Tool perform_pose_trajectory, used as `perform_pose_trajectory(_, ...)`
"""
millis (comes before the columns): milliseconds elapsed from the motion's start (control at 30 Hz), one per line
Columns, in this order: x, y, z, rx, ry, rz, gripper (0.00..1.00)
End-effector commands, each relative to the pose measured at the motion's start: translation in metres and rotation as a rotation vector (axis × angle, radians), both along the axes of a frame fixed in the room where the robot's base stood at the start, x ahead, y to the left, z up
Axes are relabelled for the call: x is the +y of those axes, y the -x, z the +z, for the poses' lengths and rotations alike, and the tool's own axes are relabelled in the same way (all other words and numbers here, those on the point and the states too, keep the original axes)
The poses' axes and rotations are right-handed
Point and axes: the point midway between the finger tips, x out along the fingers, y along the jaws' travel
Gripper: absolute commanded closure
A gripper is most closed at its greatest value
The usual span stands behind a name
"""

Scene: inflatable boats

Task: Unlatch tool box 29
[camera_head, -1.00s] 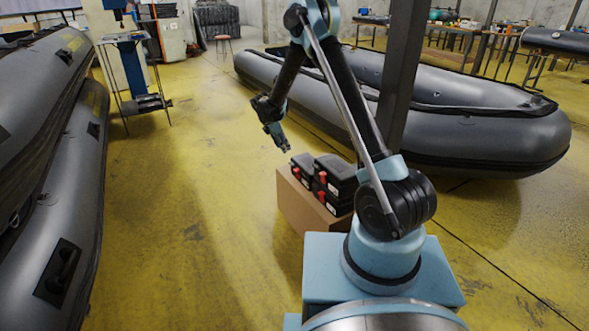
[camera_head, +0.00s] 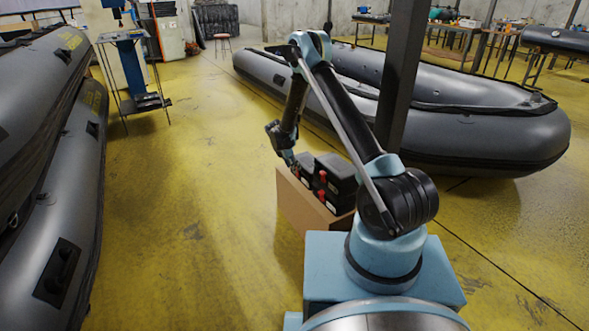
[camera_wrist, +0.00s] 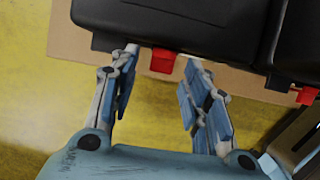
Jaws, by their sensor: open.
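Black tool boxes with red latches stand on a cardboard box (camera_head: 300,209). In the head view one tool box (camera_head: 307,164) is at the left and another (camera_head: 338,176) at the right. No number is readable, so I cannot tell which is 29. My gripper (camera_head: 290,164) is at the left tool box and partly merges with it in this view. In the wrist view my gripper (camera_wrist: 160,58) is open, with one finger on each side of a red latch (camera_wrist: 163,61) on a black box (camera_wrist: 185,27). Contact cannot be told.
In the wrist view a second black box (camera_wrist: 299,38) with a red latch (camera_wrist: 307,95) is close at the right. A dark post (camera_head: 400,80) and a grey inflatable boat (camera_head: 490,130) stand behind. More boats (camera_head: 65,190) line the left. Yellow floor (camera_head: 180,220) between is clear.

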Motion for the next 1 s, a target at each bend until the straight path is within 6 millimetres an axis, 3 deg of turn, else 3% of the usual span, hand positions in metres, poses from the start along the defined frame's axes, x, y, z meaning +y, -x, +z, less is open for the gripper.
perform_pose_trajectory(433,-0.0035,-0.0020,-0.0091,0.000,0.000,-0.001,0.57)
perform_pose_trajectory(633,-0.0034,-0.0020,-0.0090,0.000,0.000,-0.001,1.00)
perform_pose_trajectory(767,-0.0113,-0.0024,-0.0089,-0.001,0.000,-0.004,1.00)
perform_pose_trajectory(1000,-0.0043,-0.0015,-0.0102,-0.018,0.025,-0.002,1.00)
